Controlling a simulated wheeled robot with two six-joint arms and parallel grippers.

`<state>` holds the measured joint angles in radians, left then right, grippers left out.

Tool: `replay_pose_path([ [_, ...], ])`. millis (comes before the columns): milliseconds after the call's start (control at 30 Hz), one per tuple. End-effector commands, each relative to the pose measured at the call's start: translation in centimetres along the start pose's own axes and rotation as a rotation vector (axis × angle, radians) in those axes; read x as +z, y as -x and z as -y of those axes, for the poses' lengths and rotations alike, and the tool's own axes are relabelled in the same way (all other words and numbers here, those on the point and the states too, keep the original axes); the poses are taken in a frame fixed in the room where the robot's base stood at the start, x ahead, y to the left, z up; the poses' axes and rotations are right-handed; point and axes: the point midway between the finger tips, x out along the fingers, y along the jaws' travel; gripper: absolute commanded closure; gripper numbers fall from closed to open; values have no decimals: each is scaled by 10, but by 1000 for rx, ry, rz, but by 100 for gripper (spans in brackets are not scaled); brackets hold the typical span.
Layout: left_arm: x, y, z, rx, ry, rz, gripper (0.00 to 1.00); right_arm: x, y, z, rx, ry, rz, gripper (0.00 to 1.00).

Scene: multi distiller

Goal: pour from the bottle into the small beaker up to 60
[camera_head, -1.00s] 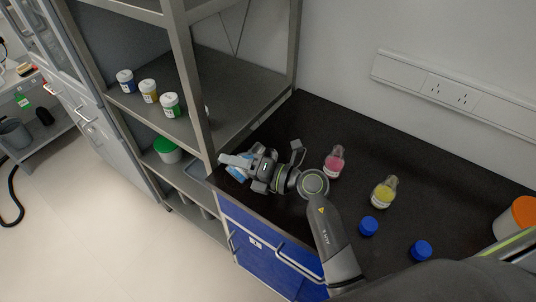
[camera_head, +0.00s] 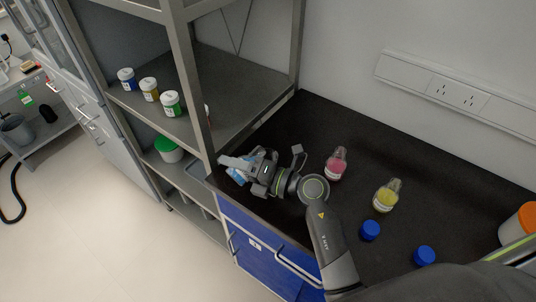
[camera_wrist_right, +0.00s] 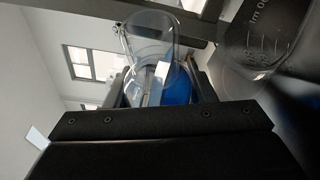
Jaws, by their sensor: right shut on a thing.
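My right gripper (camera_head: 238,166) is over the left end of the black bench, beside the shelf post. It is shut on a clear bottle with blue liquid (camera_head: 236,175). In the right wrist view the bottle (camera_wrist_right: 150,40) sits between the fingers, its clear part toward the top and the blue liquid (camera_wrist_right: 178,90) low by the fingers. It looks tilted. A clear beaker (camera_wrist_right: 268,38) with printed graduations, partly cut off, shows at the right of the wrist view, apart from the bottle. I cannot make out the beaker or its level in the head view. My left gripper is not in view.
A pink-liquid bottle (camera_head: 336,164) and a yellow-liquid bottle (camera_head: 386,195) stand on the bench (camera_head: 300,118). Two blue caps (camera_head: 370,230) (camera_head: 424,256) lie in front. An orange-lidded jar (camera_head: 519,222) is at the right. The metal shelf post (camera_head: 196,90) stands close to the gripper.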

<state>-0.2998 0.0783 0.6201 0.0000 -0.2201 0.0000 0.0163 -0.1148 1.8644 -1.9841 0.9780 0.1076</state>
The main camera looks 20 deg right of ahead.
Motion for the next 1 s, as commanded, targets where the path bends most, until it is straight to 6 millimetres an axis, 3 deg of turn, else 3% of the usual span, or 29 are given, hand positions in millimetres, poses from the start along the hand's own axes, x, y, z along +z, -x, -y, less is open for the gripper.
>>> replay_pose_path([
  [1000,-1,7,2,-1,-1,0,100,6,0,-4,25,-57,2,79],
])
